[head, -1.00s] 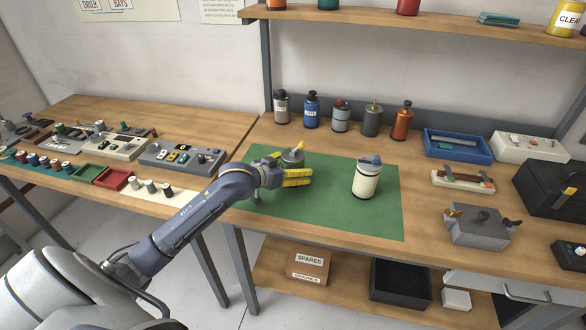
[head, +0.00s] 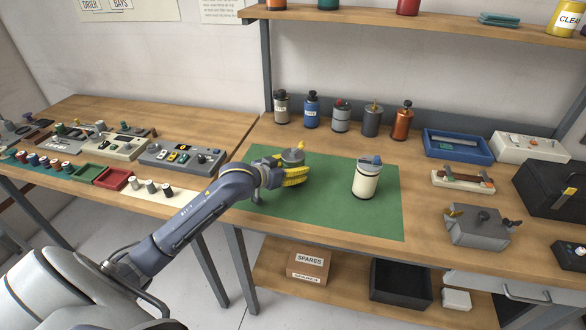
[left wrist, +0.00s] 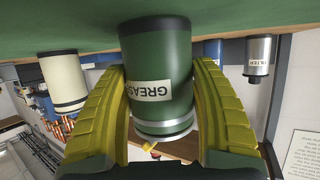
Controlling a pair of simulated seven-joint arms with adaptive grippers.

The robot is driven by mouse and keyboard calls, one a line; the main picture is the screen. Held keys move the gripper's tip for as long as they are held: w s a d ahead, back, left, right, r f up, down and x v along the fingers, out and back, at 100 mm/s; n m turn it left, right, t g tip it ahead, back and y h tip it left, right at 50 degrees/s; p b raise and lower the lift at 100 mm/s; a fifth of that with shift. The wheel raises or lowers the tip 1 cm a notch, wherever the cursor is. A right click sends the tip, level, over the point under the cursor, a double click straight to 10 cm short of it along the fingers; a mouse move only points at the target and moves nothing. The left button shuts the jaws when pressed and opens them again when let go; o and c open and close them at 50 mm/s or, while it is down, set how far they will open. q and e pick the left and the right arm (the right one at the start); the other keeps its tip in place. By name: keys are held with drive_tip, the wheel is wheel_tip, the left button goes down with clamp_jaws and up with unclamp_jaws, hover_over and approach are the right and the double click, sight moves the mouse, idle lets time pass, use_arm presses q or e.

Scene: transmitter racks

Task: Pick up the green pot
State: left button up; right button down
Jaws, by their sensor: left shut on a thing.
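The green pot (left wrist: 160,62), marked GREASE, appears upside down in the left wrist view between two yellow fingers. In the head view only its grey top (head: 292,155) shows clearly; the fingers hide its green body. My left gripper (head: 296,167) is shut on the pot, with one finger on each side of it. The pot is over the left back part of the green mat (head: 340,212); I cannot tell whether it touches the mat. My right gripper is not in view.
A cream canister with a blue top (head: 366,182) stands on the mat to the right of the pot. Several canisters (head: 341,118) line the back of the bench. Trays and grey boxes (head: 477,226) fill the right side. The front of the mat is clear.

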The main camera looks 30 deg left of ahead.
sight(292, 151)
use_arm(q)
drive_tip(key=shift+r, duration=0.15)
wheel_tip(292, 151, up, 20)
idle(0.7)
idle(0.3)
drive_tip(key=shift+f, duration=9.5)
drive_tip(key=shift+f, duration=0.5)
